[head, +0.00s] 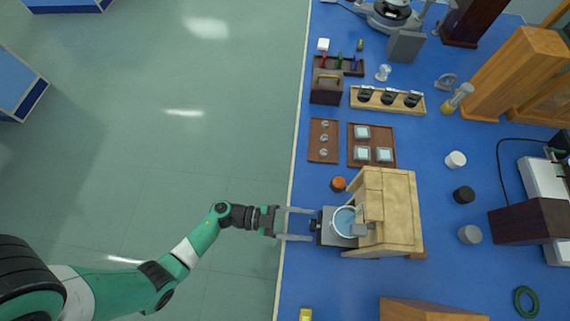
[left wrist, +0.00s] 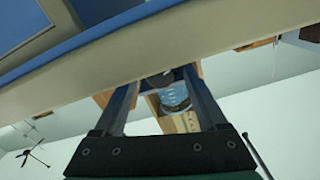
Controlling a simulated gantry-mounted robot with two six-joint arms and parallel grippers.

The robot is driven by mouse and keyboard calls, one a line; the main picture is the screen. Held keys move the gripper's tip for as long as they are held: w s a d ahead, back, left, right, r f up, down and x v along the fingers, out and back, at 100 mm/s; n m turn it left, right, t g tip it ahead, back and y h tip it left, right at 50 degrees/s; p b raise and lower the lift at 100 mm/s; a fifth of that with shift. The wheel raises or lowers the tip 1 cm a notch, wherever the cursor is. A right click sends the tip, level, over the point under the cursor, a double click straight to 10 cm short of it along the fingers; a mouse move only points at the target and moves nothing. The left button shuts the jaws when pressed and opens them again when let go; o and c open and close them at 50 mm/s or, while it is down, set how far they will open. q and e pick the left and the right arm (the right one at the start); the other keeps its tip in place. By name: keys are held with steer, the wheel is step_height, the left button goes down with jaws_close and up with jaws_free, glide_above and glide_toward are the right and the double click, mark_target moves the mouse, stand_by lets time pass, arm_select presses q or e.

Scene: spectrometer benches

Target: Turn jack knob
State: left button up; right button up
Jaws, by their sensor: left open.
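The jack (head: 327,235) is a small grey platform at the table's near edge, with a dark knob (head: 314,225) on its left side. A round glass dish (head: 345,220) of bluish liquid stands on the jack and also shows in the left wrist view (left wrist: 175,99). My left gripper (head: 311,224) reaches in from the left with its two fingers spread. The knob lies between the fingertips, with a gap to each; I see no contact. In the left wrist view the open fingers (left wrist: 160,83) frame a grey part, probably the knob. My right gripper is out of view.
A wooden housing (head: 398,210) stands right behind the dish. An orange-topped jar (head: 338,184) sits just beyond the jack. Brown trays (head: 323,141) lie farther back. Another wooden block (head: 430,310) is at the front right.

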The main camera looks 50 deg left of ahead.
arm_select(q)
steer(key=p+v, duration=0.1)
steer(key=v, duration=1)
steer(key=shift+s+a+p, duration=0.2)
steer(key=shift+s+p, duration=0.05)
steer(key=shift+p, duration=0.05)
